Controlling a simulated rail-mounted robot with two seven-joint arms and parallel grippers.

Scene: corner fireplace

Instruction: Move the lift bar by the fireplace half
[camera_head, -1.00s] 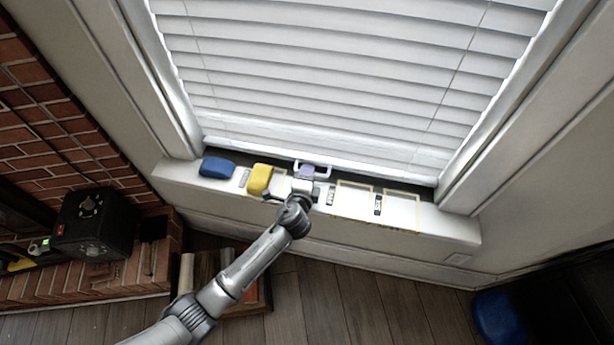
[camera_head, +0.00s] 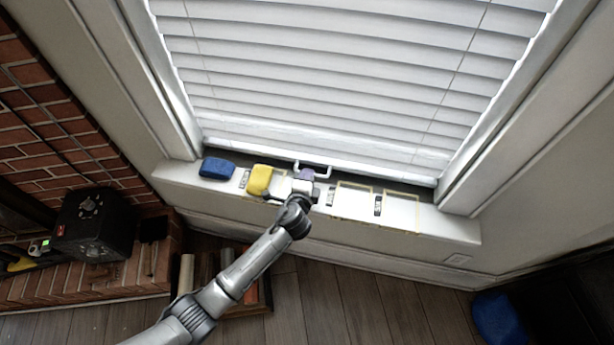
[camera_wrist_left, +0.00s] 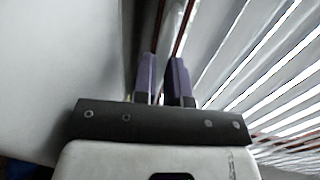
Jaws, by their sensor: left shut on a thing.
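The lift bar (camera_head: 318,164) is a small white bar with bent ends at the bottom edge of the white blind (camera_head: 320,95). My left gripper (camera_head: 306,174), with purple fingertips, reaches it from the front and is shut on it. In the left wrist view my left gripper's fingers (camera_wrist_left: 164,80) stand a small gap apart, close to the blind's slats (camera_wrist_left: 265,80). The grasped part of the bar is hard to make out there. My right gripper is not in view.
The window sill (camera_head: 448,222) holds a blue block (camera_head: 217,168), a yellow block (camera_head: 259,180) and taped outlines with small labels. A brick fireplace (camera_head: 40,140) and a black box (camera_head: 92,225) are at the left. A blue object (camera_head: 497,318) lies at the lower right.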

